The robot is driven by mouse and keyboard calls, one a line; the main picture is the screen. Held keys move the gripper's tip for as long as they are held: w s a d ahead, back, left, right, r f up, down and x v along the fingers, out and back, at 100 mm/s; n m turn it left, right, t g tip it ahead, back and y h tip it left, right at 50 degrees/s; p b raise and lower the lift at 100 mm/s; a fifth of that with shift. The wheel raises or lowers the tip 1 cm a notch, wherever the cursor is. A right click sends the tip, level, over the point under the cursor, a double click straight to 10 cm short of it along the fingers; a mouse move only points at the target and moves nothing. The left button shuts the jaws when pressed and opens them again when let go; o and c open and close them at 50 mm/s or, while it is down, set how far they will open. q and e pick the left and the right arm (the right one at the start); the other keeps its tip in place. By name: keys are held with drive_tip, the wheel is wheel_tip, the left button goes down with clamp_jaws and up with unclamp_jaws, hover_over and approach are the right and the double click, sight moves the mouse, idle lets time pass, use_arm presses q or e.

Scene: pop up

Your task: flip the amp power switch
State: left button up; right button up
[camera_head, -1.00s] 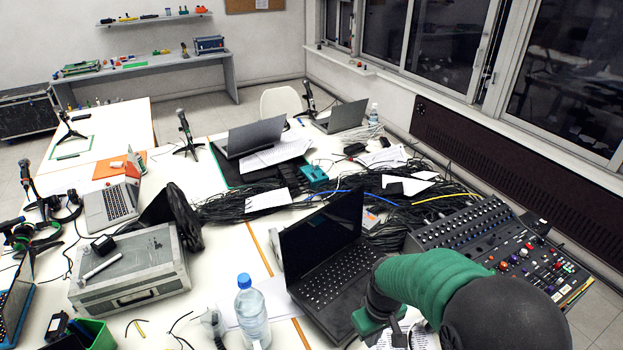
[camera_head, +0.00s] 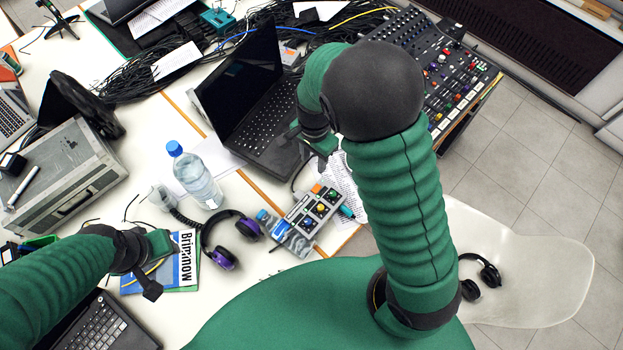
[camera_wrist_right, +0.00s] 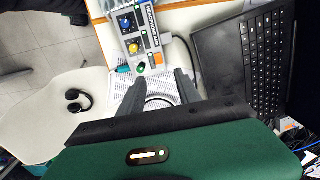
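The amp (camera_head: 312,212) appears to be a small grey box with coloured knobs near the table's front edge, beside the laptop. In the right wrist view the amp (camera_wrist_right: 142,32) shows blue and yellow knobs, an orange patch and a small green round part (camera_wrist_right: 141,68) at its near end. I cannot tell which part is the power switch. My right gripper (camera_head: 318,150) is above papers between the amp and the laptop. In the wrist view my right gripper (camera_wrist_right: 158,86) is open and empty, its fingers apart from the amp. My left gripper (camera_head: 150,265) looks open above a blue-covered booklet.
A black laptop (camera_head: 262,110) stands just left of my right gripper. Purple headphones (camera_head: 230,238) and a water bottle (camera_head: 194,176) are left of the amp. A mixer (camera_head: 440,80) is beyond my right arm. A pale chair (camera_head: 525,265) holds black headphones.

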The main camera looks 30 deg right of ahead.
approach(314, 191)
wheel_tip(314, 191, down, 7)
drive_tip(key=shift+r, duration=0.15)
drive_tip(key=shift+f, duration=0.45)
clamp_jaws()
